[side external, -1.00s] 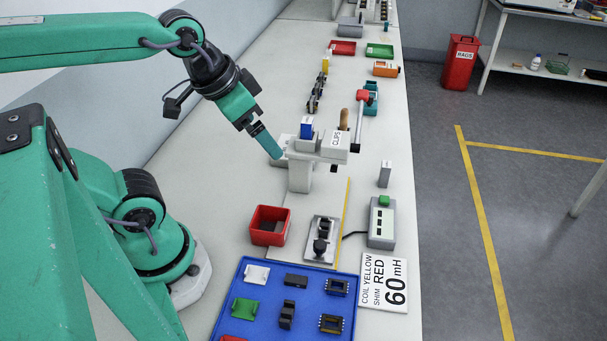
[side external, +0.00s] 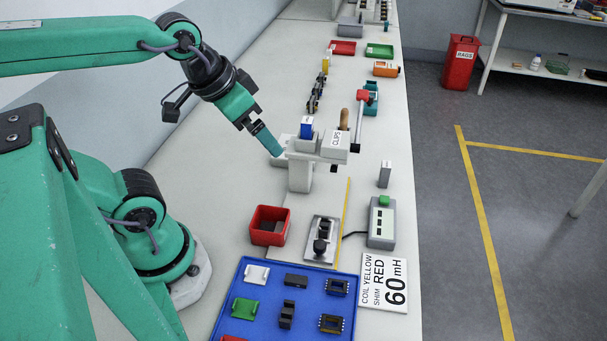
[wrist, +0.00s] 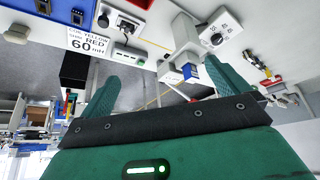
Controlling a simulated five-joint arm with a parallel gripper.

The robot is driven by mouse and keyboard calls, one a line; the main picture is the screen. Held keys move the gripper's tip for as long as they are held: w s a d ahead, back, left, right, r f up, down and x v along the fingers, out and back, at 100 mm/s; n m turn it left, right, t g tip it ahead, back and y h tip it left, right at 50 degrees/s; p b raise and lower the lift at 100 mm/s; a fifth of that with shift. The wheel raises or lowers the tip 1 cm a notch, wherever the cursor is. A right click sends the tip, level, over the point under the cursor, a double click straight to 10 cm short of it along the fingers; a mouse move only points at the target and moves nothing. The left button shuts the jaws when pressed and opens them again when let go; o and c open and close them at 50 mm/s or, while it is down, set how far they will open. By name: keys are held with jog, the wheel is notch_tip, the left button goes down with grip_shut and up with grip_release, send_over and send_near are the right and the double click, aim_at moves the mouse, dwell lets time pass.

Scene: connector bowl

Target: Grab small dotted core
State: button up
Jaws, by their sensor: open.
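Several dark core-like parts lie in the blue tray (side external: 263,312) at the front: a dark block (side external: 296,280), an upright dark piece (side external: 287,314) and black frame-shaped parts (side external: 331,323). The red bin (side external: 283,240) behind the tray holds dark pieces. My gripper (side external: 273,147) is well beyond the tray, above the bench just left of the grey fixture (side external: 300,176). In the wrist view my gripper (wrist: 163,92) has its two fingers wide apart with nothing held between them.
The grey fixture carries a blue block and a box marked CLIPS (side external: 335,143). Bench left of the bin is clear.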

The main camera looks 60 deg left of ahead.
jog(key=shift+c, duration=0.2)
jog(key=c, duration=1.2)
jog(key=m+g, duration=0.6)
jog(key=m, duration=2.1)
send_over(325, 224)
jog(key=shift+f, duration=10.9)
